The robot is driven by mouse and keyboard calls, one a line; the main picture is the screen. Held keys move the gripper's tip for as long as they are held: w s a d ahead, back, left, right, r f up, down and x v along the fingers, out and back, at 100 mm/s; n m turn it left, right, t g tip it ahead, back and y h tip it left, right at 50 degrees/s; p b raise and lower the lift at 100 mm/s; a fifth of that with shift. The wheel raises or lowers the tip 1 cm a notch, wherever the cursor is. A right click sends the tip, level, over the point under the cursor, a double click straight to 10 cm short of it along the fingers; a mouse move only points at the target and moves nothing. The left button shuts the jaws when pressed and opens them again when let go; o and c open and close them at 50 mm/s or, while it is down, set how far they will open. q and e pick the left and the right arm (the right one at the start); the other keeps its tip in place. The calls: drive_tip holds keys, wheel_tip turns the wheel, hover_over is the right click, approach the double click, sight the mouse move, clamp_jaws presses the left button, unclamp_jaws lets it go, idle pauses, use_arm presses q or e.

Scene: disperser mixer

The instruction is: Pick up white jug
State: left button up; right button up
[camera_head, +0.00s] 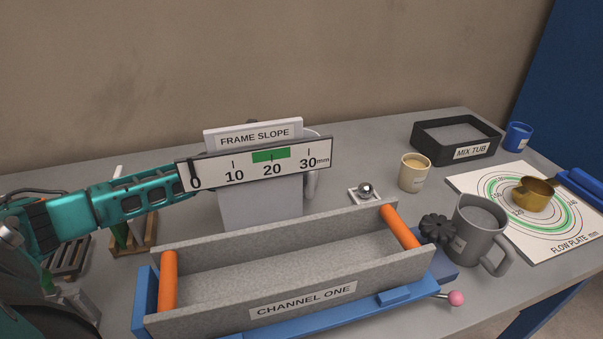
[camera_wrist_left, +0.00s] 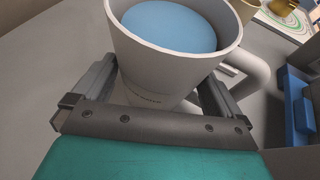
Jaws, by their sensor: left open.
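The white jug (camera_wrist_left: 150,62) fills the top middle of the left wrist view. It holds blue liquid (camera_wrist_left: 172,22), and its handle is on the right. My left gripper (camera_wrist_left: 158,82) is open, with one finger on each side of the jug's lower body; I cannot tell whether they touch it. In the head view the jug (camera_head: 313,183) is mostly hidden behind the scale board, with only its handle and part of its rim showing. My left arm reaches in from the left, and its fingertips are hidden behind the same board. My right gripper is not in view.
The scale board (camera_head: 215,172) and grey channel (camera_head: 240,230) with orange bars stand before the jug. A steel ball (camera_head: 365,189), beige cup (camera_head: 413,173), grey mug (camera_head: 477,230), flow plate (camera_head: 480,185), mix tub (camera_head: 430,140) and blue cup (camera_head: 517,138) stand to the right.

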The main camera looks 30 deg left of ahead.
use_arm(q)
drive_tip(key=c, duration=0.9)
drive_tip(key=shift+w+r, duration=0.1)
drive_tip(key=shift+r, duration=0.1)
wheel_tip(320, 180, up, 20)
drive_tip(key=p, duration=0.4)
drive_tip(key=shift+f, duration=0.15)
